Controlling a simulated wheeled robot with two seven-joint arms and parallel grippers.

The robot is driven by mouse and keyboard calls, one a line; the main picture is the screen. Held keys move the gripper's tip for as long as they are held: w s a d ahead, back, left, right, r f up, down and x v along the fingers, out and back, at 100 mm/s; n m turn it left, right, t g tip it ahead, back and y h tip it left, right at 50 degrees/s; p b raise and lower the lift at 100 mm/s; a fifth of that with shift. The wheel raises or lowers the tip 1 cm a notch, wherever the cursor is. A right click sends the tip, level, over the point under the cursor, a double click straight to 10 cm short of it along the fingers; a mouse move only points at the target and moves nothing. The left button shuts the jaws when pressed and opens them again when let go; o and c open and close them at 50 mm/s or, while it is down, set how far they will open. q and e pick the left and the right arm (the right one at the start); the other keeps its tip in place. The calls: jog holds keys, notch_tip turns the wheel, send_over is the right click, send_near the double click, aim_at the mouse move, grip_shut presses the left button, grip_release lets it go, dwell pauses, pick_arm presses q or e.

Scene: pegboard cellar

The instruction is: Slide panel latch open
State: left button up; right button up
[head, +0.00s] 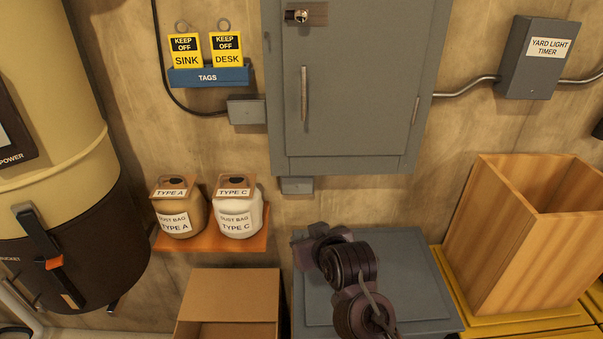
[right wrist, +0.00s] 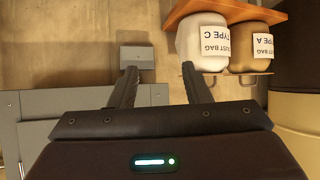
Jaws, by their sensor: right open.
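The grey wall panel (head: 350,110) is at the top middle of the head view, with its door closed. The panel latch (head: 299,16), a small metal knob on a brownish plate, is at its top edge. A vertical bar handle (head: 304,95) is lower on the door. My right gripper (head: 308,240) is below the panel, well apart from the latch. In the right wrist view its fingers (right wrist: 163,90) are open with nothing between them. The panel's grey lower part (right wrist: 75,101) shows there, upside down. My left gripper is not in view.
An orange shelf (head: 213,243) with two dust bag jars is left of my right arm. A grey cabinet top (head: 415,270) lies under the arm. A wooden box (head: 500,240) stands right, an open cardboard box (head: 232,295) lower left. The wall before the panel is clear.

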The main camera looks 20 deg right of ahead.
jog(key=w+r+t+h, duration=0.1)
jog(key=w+r+t, duration=0.45)
jog(key=r, duration=0.75)
jog(key=m+t+h, duration=0.4)
jog(key=t+h, duration=0.1)
jog(key=h, duration=0.1)
send_near(302, 17)
jog(key=p+x, duration=0.4)
jog(key=x, duration=0.3)
jog(key=shift+r, duration=0.25)
jog(key=shift+w+d+r+p, duration=0.1)
jog(key=shift+w+p, duration=0.2)
jog(key=shift+w, duration=0.25)
grip_shut()
